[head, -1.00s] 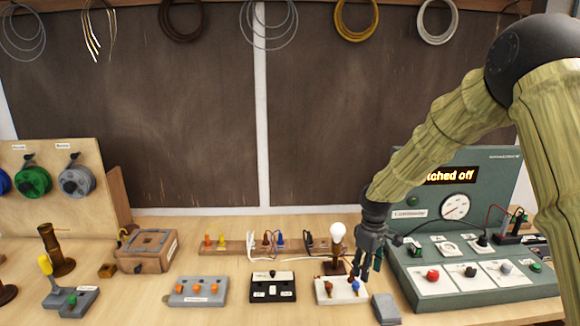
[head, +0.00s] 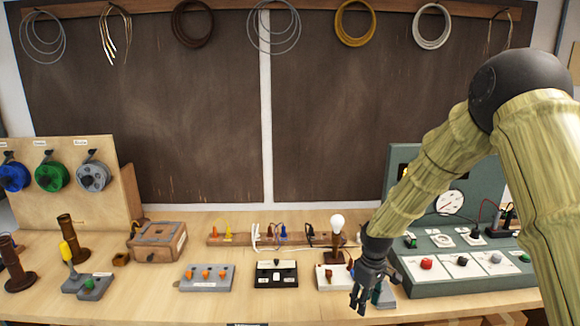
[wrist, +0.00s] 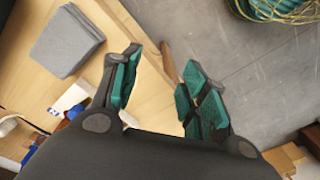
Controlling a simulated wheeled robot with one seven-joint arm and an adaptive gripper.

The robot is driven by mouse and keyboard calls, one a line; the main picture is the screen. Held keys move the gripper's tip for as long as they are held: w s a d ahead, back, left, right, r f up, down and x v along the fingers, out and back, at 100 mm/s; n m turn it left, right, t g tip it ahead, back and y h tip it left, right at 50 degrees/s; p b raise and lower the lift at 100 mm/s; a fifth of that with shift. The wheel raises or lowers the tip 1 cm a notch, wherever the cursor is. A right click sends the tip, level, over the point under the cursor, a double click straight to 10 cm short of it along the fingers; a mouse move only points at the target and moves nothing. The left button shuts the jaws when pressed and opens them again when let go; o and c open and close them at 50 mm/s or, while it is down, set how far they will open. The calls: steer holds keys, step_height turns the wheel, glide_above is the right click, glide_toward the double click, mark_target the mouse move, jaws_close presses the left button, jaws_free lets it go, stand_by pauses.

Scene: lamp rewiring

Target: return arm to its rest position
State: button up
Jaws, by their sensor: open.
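My gripper (head: 362,303) hangs at the end of my arm over the front of the bench, in front of the white block that bears the lamp. Its fingers point down and stand apart with nothing between them. In the wrist view my gripper (wrist: 160,88) is open over the bench edge, with grey floor beyond. The lamp with its white bulb (head: 338,222) stands upright behind and left of my gripper. My gripper hides part of the lamp's white base block (head: 326,283).
A green test panel (head: 470,284) stands at right. A grey block (wrist: 67,40) lies on the bench. A black switch block (head: 276,282) and a grey terminal block (head: 207,279) are left of the lamp. Wire spools (head: 93,177) hang at far left.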

steer(key=s+a+f+m+b, duration=0.2)
steer(key=s+f, duration=1)
steer(key=f, duration=0.4)
steer(key=s+d+f+m+b, duration=0.1)
steer(key=s+f, duration=0.3)
steer(key=s, duration=0.7)
steer(key=s+d+f+m+b, duration=0.1)
steer(key=s+f+m, duration=0.2)
steer(key=s, duration=0.8)
steer(key=s+d+f+m+b, duration=0.1)
steer(key=s+f+m, duration=0.1)
steer(key=s+f, duration=0.5)
steer(key=s, duration=0.4)
steer(key=shift+s+f, duration=0.15)
steer(key=shift+s, duration=0.15)
